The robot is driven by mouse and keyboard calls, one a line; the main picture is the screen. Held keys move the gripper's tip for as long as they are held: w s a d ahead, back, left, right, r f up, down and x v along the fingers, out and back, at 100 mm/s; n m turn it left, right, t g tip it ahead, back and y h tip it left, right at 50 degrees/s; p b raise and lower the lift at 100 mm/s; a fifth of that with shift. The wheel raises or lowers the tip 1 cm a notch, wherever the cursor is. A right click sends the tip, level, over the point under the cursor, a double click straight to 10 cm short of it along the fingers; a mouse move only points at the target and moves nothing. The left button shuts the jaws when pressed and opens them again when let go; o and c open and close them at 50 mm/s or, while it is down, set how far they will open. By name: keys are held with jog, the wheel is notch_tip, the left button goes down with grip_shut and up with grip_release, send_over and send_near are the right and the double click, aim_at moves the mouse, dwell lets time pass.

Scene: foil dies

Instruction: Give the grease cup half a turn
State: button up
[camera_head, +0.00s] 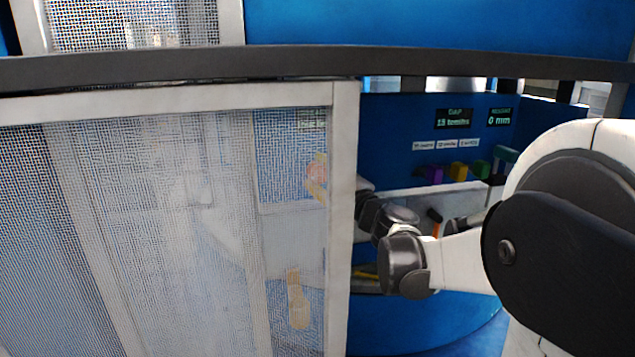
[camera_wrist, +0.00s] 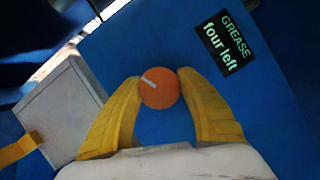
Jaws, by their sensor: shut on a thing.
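The grease cup (camera_wrist: 160,90) is a round orange knob in the wrist view. A white line on it points to the upper left from near its middle. My gripper (camera_wrist: 159,77) has its two yellow fingers closed on the cup's left and right sides. A black label (camera_wrist: 225,42) reading "GREASE four left" is on the blue panel, right of the cup. In the head view, the yellow fingers (camera_head: 316,187) and the orange cup (camera_head: 319,166) show faintly through the mesh. The door frame hides part of my wrist.
A white-framed mesh door (camera_head: 343,230) stands left of my arm. A dark rail (camera_head: 300,62) crosses above. Right of the door are a display (camera_head: 454,119), coloured blocks (camera_head: 458,172) and a white ledge (camera_head: 455,197). A grey box (camera_wrist: 62,108) stands left of the cup.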

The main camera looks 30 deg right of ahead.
jog(key=m+t+h+b, duration=0.1)
jog(key=m+b, duration=0.1)
jog(key=m, duration=0.3)
jog(key=shift+f+b, duration=0.1)
jog(key=shift+b, duration=0.2)
jog(key=shift+m+t+h+b, duration=0.65)
jog(key=shift+m+h, duration=0.45)
jog(key=shift+m, duration=1.2)
jog(key=shift+r+m, duration=0.2)
jog(key=shift+m, duration=0.1)
jog(key=o, duration=1.2)
jog(key=v, duration=1.2)
